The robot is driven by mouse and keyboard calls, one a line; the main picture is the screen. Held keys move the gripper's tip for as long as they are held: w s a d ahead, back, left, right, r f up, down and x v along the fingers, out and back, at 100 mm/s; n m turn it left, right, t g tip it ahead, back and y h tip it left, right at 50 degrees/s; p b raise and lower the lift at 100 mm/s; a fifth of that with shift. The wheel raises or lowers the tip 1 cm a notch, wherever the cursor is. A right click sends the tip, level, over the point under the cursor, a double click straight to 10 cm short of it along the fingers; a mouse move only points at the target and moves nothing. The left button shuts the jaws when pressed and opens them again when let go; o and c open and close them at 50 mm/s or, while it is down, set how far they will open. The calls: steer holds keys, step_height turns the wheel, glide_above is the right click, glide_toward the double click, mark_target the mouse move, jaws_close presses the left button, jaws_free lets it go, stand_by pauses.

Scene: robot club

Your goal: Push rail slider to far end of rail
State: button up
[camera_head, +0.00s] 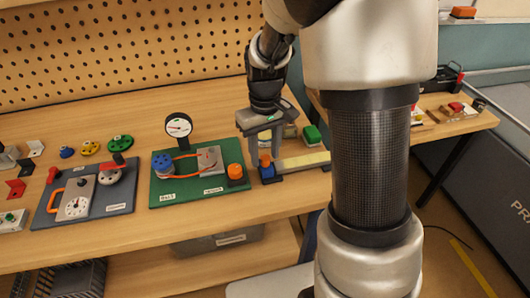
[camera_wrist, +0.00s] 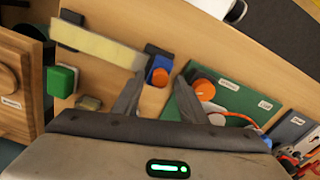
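The rail (camera_head: 305,160) is a pale yellow strip on the wooden bench, and it also shows in the wrist view (camera_wrist: 95,45). The slider, a blue block with an orange knob (camera_head: 266,164), is at the rail's left end in the head view; its knob shows in the wrist view (camera_wrist: 160,76). My gripper (camera_head: 264,152) points down above the slider, its two fingers apart and empty. In the wrist view, the slider shows just past the gap between my fingertips (camera_wrist: 160,82). I cannot tell whether a finger touches it.
A green board (camera_head: 190,192) with a gauge, cables and an orange knob (camera_head: 236,172) stands close left of the slider. A green block (camera_head: 311,134) sits behind the rail. A grey board (camera_head: 90,212) lies farther left. My arm hides the rail's right part in the head view.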

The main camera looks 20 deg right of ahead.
jaws_close()
steer(key=shift+d, duration=0.1)
steer(key=d, duration=1.7)
steer(key=shift+d+p, duration=0.3)
steer(key=shift+d, duration=0.1)
jaws_free()
steer(key=shift+r, duration=0.1)
